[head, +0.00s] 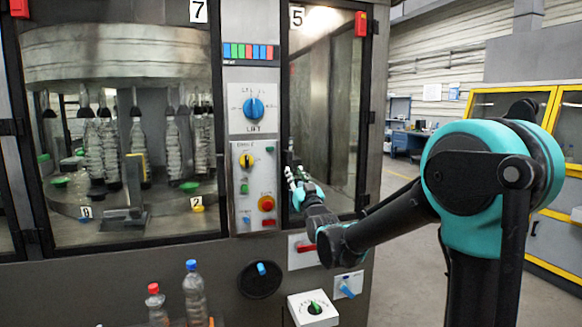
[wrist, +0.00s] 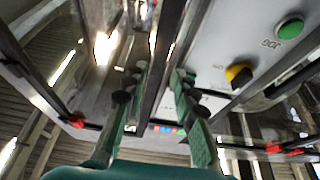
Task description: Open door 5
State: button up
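Door 5 (head: 322,120) is a dark-framed glass door on the right part of the machine, under the label "5" (head: 297,17). It looks shut. My gripper (head: 292,177) is at the left edge of this door, beside the control panel. In the wrist view its two green fingers (wrist: 160,78) are spread apart. A dark long frame bar runs through the gap between them in the picture; I cannot tell whether the fingers touch it. No separate door handle can be made out.
The control panel (head: 257,215) with knobs and buttons lies just left of my gripper. Door 7 (head: 125,130) covers bottles on a carousel. Red blocks (head: 361,24) sit at the door corners. Floor (head: 405,175) to the right is free; yellow-framed cabinets (head: 510,100) stand beyond.

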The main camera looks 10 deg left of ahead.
aim_at(290, 162)
jog(key=shift+x, duration=2.7)
jog(key=shift+c, duration=0.4)
grip_shut()
